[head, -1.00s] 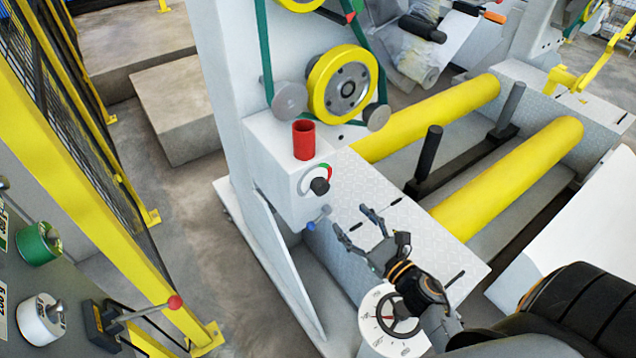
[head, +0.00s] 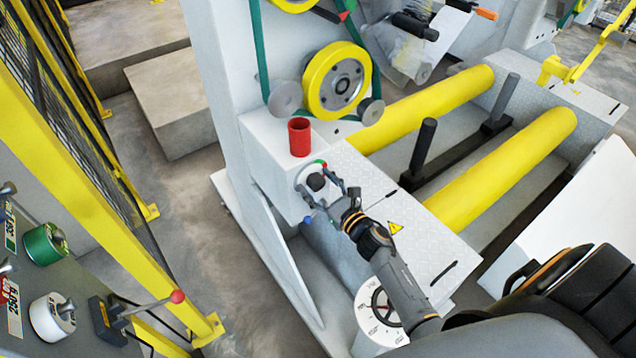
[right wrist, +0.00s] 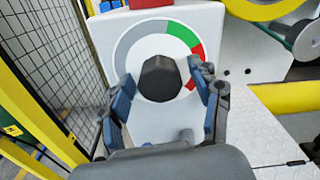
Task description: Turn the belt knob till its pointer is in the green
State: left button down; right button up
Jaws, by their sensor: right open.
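The black belt knob (head: 316,182) sits on the white face of the machine housing, and it shows large in the right wrist view (right wrist: 160,78). A dial arc (right wrist: 128,48) around it is grey on the left, green (right wrist: 182,33) at the upper right and red further round on the right. I cannot make out the knob's pointer. My right gripper (head: 313,179) is open at the knob, one finger on each side of it. In the right wrist view the fingers (right wrist: 161,76) show gaps to the knob. My left gripper is not in view.
A red cup-like part (head: 300,137) stands on the housing just above the dial. A yellow pulley (head: 318,92) with a green belt is above, and yellow rollers (head: 510,170) lie to the right.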

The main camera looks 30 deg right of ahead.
jog(key=c, duration=1.1)
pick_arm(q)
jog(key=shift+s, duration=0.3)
pick_arm(e)
jog(key=shift+c, duration=0.2)
